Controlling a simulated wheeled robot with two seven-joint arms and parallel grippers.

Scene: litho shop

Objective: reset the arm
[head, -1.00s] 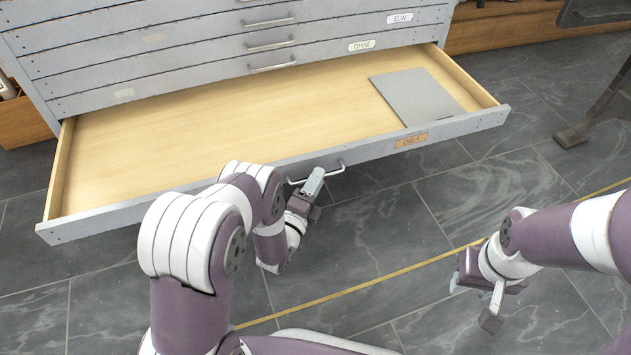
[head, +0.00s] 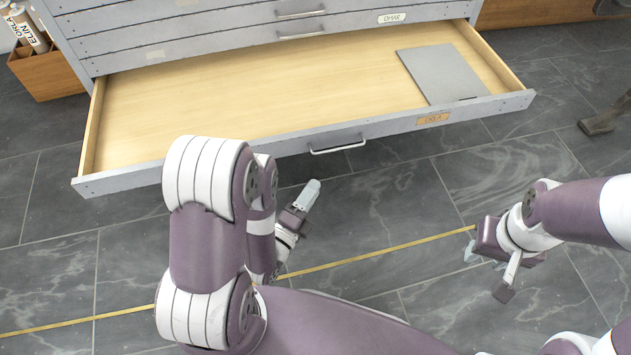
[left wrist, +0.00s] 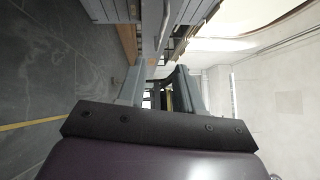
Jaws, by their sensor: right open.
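My left gripper (head: 309,194) is just in front of the open drawer (head: 270,98), below its handle (head: 337,147) in the head view. It is apart from the handle. Its fingers overlap in the head view; the left wrist view (left wrist: 162,88) shows a gap between them, with nothing held. My left arm (head: 205,235) is bent in front of the drawer's left half. My right gripper (head: 492,265) is open and empty above the floor at the right.
The drawer stands pulled out from the grey flat-file cabinet (head: 180,42), with a grey sheet or folder (head: 441,73) at its right. A wooden bin (head: 50,74) with rolled tubes stands at the upper left. A yellow line (head: 375,253) crosses the tiled floor (head: 400,205).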

